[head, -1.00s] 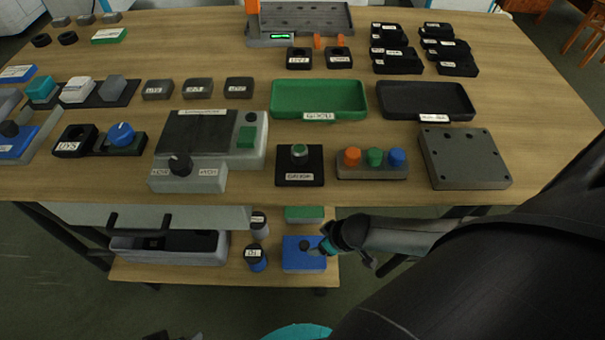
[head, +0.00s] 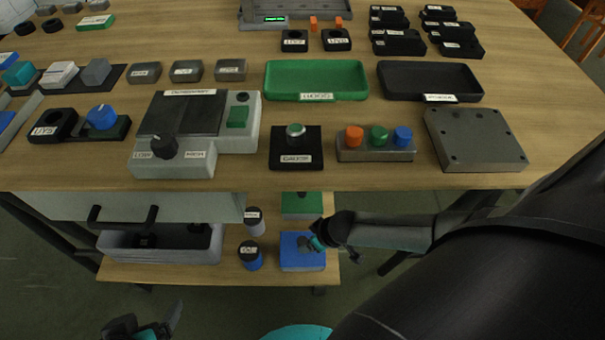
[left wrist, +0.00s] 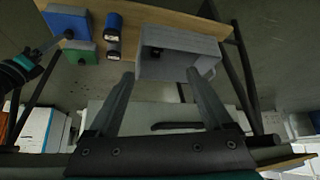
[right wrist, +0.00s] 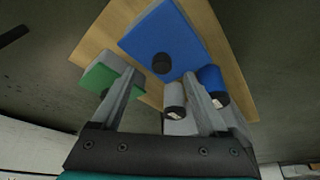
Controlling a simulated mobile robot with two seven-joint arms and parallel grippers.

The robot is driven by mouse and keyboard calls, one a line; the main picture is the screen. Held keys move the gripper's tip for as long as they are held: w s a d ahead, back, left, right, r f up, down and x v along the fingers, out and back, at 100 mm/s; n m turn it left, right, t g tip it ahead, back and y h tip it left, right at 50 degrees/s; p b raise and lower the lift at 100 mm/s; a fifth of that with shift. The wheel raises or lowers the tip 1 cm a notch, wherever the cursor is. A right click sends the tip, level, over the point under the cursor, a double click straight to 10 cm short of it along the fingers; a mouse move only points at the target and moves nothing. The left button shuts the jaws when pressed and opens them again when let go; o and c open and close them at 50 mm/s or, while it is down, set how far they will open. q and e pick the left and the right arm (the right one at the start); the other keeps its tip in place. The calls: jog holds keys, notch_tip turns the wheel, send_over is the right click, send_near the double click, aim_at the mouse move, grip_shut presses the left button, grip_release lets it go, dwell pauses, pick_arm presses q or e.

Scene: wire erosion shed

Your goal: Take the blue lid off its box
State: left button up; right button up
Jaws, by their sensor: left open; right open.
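The blue lid (head: 303,262) sits on its box on the lower shelf, and it also shows in the right wrist view (right wrist: 150,35). A dark round knob (right wrist: 163,63) stands on the lid. My right gripper (head: 312,243) is at the lid from the right; in the right wrist view its open fingers (right wrist: 162,80) have the knob between or just beyond their tips. I cannot tell whether they touch it. My left gripper (head: 155,325) is open and empty, low at the left, and its fingers (left wrist: 160,73) point toward a grey bin.
On the lower shelf are a green-lidded box (head: 302,205) behind the blue one, a blue canister (head: 250,256), a grey canister (head: 254,222) and the grey bin (head: 215,243). The tabletop (head: 350,178) overhangs the shelf. A drawer with a dark handle (head: 122,222) hangs above the bin.

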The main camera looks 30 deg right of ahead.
aim_at(305, 243)
jog(key=shift+w+f, duration=0.1)
jog(key=shift+f, duration=0.1)
jog(key=shift+w+a+f+b, duration=0.15)
jog(key=shift+w+f+b, duration=0.1)
jog(key=shift+f+b, duration=0.4)
jog(key=shift+w+a+f+b, duration=0.1)
jog(key=shift+w+f+b, duration=0.1)
jog(key=shift+f+b, duration=0.35)
jog(key=shift+w+a+f+b, duration=0.1)
jog(key=shift+f+b, duration=0.1)
jog(key=shift+b, duration=0.15)
jog(key=shift+w+f+b, duration=0.2)
jog(key=shift+f+b, duration=0.2)
jog(key=shift+f, duration=0.05)
jog(key=shift+w+f+b, duration=0.15)
jog(key=shift+f+b, duration=0.25)
pick_arm(q)
jog(key=w+d+r+t+h, duration=0.3)
jog(key=d+t+h, duration=0.1)
jog(key=d+t, duration=0.4)
jog(key=shift+d+t+h, duration=0.3)
jog(key=shift+t, duration=0.1)
pick_arm(e)
jog(key=shift+a+f, duration=0.1)
jog(key=shift+w, duration=0.1)
grip_shut()
